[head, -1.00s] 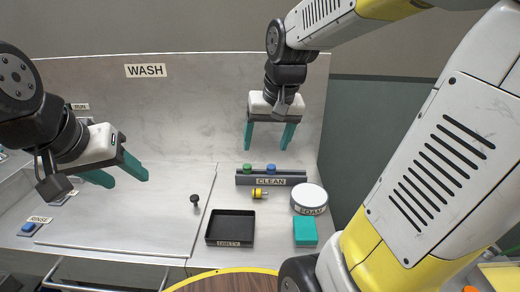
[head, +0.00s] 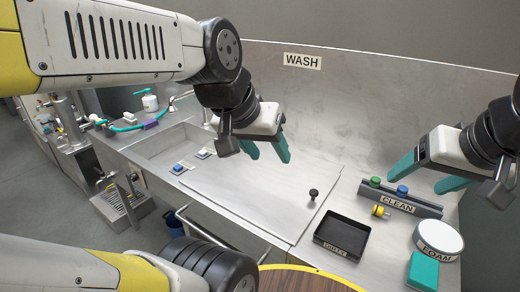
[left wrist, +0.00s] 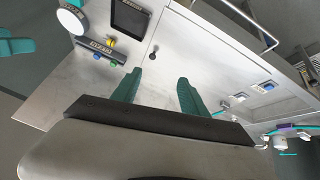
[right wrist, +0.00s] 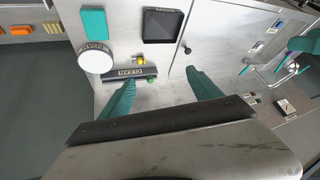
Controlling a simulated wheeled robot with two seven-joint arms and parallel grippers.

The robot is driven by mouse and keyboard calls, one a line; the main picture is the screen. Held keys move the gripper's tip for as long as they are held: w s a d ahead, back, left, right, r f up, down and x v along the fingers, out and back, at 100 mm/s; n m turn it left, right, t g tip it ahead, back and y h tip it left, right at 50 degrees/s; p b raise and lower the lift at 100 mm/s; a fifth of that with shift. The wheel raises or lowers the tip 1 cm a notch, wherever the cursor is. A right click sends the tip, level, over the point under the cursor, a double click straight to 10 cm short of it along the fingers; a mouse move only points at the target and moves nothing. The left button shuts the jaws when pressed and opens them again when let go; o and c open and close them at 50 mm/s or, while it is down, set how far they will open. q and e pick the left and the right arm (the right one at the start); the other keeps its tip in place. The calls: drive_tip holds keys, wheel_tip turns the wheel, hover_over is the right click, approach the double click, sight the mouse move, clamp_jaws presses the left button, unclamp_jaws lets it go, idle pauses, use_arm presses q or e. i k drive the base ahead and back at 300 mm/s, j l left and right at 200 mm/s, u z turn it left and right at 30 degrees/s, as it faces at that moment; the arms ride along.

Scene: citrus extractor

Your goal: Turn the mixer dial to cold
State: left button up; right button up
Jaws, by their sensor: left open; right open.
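I cannot clearly make out a mixer dial or a cold mark in any view. A tap (head: 180,98) stands behind the sink basin (head: 170,146) in the head view. My left gripper (head: 268,154) is open and empty above the steel counter, right of the basin. My right gripper (head: 428,178) is open and empty above the CLEAN rack at the right.
The CLEAN rack (head: 418,204), a black tray (head: 341,235), a white FOAM tub (head: 440,238) and a teal block (head: 423,271) occupy the right. A black knob (head: 313,193) stands on the counter. A teal hose (head: 125,128) lies at the far left.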

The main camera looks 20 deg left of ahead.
sight(134, 177)
drive_tip(key=k+u, duration=0.1)
drive_tip(key=u, duration=0.8)
drive_tip(key=i+u, duration=0.1)
drive_tip(key=u, duration=0.85)
drive_tip(key=i+j+u, duration=0.25)
drive_tip(key=i+j, duration=0.25)
drive_tip(key=i+j+u, duration=0.2)
drive_tip(key=i+j, duration=0.2)
drive_tip(key=i, duration=0.3)
